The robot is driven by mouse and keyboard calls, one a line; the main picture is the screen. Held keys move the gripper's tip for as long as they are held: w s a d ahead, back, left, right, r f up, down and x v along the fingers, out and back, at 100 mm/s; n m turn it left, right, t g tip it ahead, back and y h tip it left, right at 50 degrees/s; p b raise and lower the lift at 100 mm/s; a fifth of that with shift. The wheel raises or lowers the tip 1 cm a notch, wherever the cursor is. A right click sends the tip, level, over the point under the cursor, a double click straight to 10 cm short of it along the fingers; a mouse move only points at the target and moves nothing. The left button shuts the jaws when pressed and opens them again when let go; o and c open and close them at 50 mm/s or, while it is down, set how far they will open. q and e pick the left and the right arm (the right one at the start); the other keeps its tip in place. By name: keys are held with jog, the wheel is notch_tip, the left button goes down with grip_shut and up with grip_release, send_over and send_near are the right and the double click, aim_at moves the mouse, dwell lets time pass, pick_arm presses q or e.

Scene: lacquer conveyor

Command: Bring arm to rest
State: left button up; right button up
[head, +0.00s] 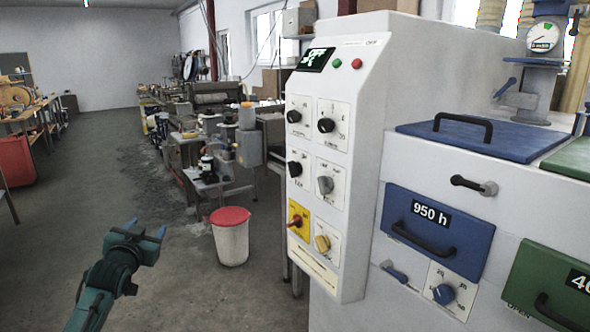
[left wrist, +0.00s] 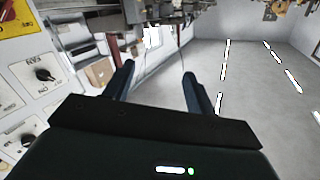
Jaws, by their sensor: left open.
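My left gripper (head: 146,231) is in the lower left of the head view, raised in front of the concrete floor. Its two blue fingers are apart with nothing between them. In the left wrist view the same gripper (left wrist: 160,80) shows both fingers spread and empty, with the room behind them upside down. It touches nothing that I can see. My right gripper is in neither view.
A white control panel (head: 316,240) with knobs stands right of my left gripper, joined to a machine with a blue drawer (head: 437,232). A white bin with a red lid (head: 231,238) stands on the floor between. The floor (head: 80,220) at left is open.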

pick_arm(q)
jog(key=s+d+f+m+g+h, duration=0.1)
jog(key=s+d+f+g+h, duration=0.1)
jog(key=s+d+f, duration=0.55)
jog(key=s+d+f+m+g+h, duration=0.1)
jog(key=s+d+f, duration=0.4)
jog(key=s+f, duration=0.55)
jog(key=s+d+f+g+h, duration=0.1)
jog(key=s+d+f, duration=0.3)
jog(key=s, duration=0.6)
jog(key=s+d+f+n+g+h, duration=0.1)
jog(key=s+d+f, duration=0.3)
jog(key=s, duration=0.7)
jog(key=shift+s+d+g, duration=0.3)
jog(key=shift+d+g, duration=0.15)
jog(key=shift+g, duration=0.35)
jog(key=shift+f, duration=0.1)
jog(key=shift+c, duration=0.6)
